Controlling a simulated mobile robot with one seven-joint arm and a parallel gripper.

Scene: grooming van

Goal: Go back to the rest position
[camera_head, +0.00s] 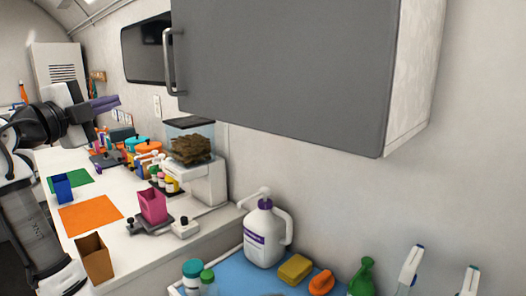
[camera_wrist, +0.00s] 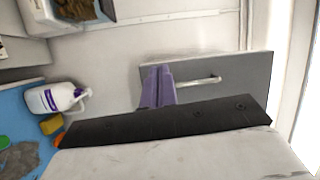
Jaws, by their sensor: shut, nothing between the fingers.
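My gripper (camera_head: 105,104) is at the upper left in the head view, held in the air above the far end of the white counter (camera_head: 101,247). Its purple fingers are together with nothing between them. In the wrist view my gripper (camera_wrist: 158,82) shows as purple fingers side by side, in front of the grey wall cabinet (camera_wrist: 245,90) and its handle. My arm reaches up along the left edge of the head view.
A grey cabinet (camera_head: 275,75) hangs over the counter. A pink bin (camera_head: 152,206), brown bin (camera_head: 94,259), blue bin (camera_head: 63,188) and kibble dispenser (camera_head: 192,143) stand below. A white jug (camera_head: 264,238) stands on a blue tray (camera_head: 228,270). Several small items crowd the back.

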